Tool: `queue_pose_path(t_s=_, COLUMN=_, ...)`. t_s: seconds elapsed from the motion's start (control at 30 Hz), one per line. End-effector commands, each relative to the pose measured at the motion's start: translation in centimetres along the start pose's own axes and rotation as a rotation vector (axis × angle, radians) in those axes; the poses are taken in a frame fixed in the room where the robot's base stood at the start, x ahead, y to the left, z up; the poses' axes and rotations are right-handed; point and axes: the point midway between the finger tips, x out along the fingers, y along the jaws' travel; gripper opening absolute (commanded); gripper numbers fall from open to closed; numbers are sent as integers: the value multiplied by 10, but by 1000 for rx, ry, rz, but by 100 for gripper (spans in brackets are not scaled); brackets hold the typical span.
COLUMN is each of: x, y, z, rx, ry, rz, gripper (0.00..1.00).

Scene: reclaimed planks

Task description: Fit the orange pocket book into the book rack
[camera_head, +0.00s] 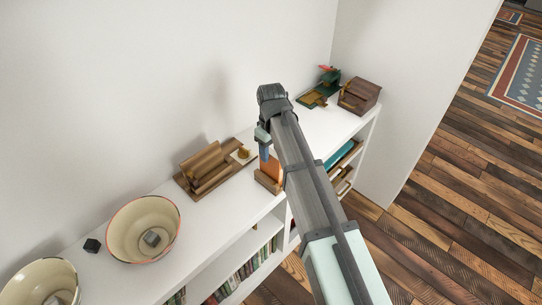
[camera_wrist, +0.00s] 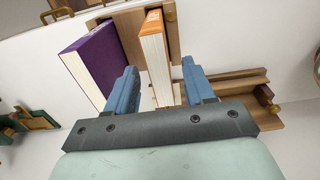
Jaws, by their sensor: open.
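The orange pocket book (camera_head: 270,168) stands upright at the shelf top's front, by a small wooden book rack (camera_head: 267,184). In the wrist view, the orange book (camera_wrist: 153,48) has its cream page edge towards me, and a thicker purple book (camera_wrist: 92,58) stands to its left. The rack's wooden panel (camera_wrist: 128,34) shows between the two books. My gripper (camera_head: 264,142) is open just above the orange book. In the wrist view its blue fingers (camera_wrist: 160,72) are on either side of that book, with visible gaps. The book's lower end is hidden, so I cannot tell how it is seated.
A wooden stand with ledges (camera_head: 212,166) lies to the left of the rack. A green object (camera_head: 328,80) and a wooden box (camera_head: 359,96) stand at the far end. The wall is behind.

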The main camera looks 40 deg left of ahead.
Motion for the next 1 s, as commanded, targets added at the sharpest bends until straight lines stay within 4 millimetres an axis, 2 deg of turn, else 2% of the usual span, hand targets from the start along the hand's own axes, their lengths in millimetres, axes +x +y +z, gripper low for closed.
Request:
queue_pose_path(t_s=0.2, x=-40, y=0, z=-1, rx=0, ry=2, rz=1, gripper=53)
queue_pose_path(t_s=0.43, x=-72, y=0, z=-1, rx=0, ry=1, rz=1, gripper=53)
queue_pose_path(t_s=0.63, x=-84, y=0, z=0, rx=0, ry=0, rz=0, gripper=53)
queue_pose_path(t_s=1.0, x=-86, y=0, z=0, rx=0, ry=0, rz=0, gripper=53)
